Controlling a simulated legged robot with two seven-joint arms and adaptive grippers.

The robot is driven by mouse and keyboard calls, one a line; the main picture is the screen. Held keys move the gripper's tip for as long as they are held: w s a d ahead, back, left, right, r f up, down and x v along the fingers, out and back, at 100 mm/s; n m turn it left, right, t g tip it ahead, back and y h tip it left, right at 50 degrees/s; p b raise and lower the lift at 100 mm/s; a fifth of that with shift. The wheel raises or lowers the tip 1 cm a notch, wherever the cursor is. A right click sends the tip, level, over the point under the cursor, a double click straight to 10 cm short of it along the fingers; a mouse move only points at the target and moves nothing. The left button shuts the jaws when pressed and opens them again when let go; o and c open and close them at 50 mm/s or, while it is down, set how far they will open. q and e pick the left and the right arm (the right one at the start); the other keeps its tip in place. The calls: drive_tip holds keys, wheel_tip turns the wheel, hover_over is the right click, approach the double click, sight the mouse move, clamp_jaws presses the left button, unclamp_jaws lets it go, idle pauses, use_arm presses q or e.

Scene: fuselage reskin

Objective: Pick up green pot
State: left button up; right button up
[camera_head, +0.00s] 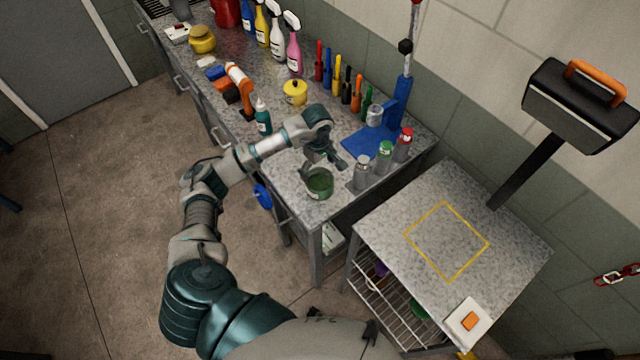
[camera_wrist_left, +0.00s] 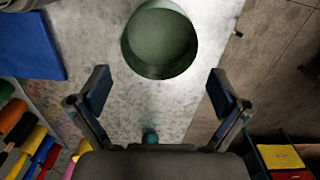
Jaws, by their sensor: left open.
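The green pot (camera_head: 319,184) stands upright on the grey speckled counter, near its right end in the head view. In the left wrist view the green pot (camera_wrist_left: 159,40) shows its round open top, ahead of and between my fingers. My left gripper (camera_head: 322,164) is open, just above and behind the pot in the head view. Its two fingers (camera_wrist_left: 155,92) are spread wide in the left wrist view, with nothing between them and the pot beyond their tips. My right gripper is not in view.
Bottles with grey, green (camera_head: 384,153) and red caps stand right of the pot. A blue stand (camera_head: 366,141), a teal bottle (camera_head: 262,117) and a yellow pot (camera_head: 295,93) are farther back. A separate table (camera_head: 390,225) with a yellow square outline is at right.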

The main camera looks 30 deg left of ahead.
use_arm(q)
drive_tip(key=p, duration=0.2)
hover_over(319, 188)
wheel_tip(319, 188, down, 5)
drive_tip(key=shift+f, duration=0.35)
drive_tip(key=shift+w, duration=0.1)
drive_tip(key=c, duration=1.4)
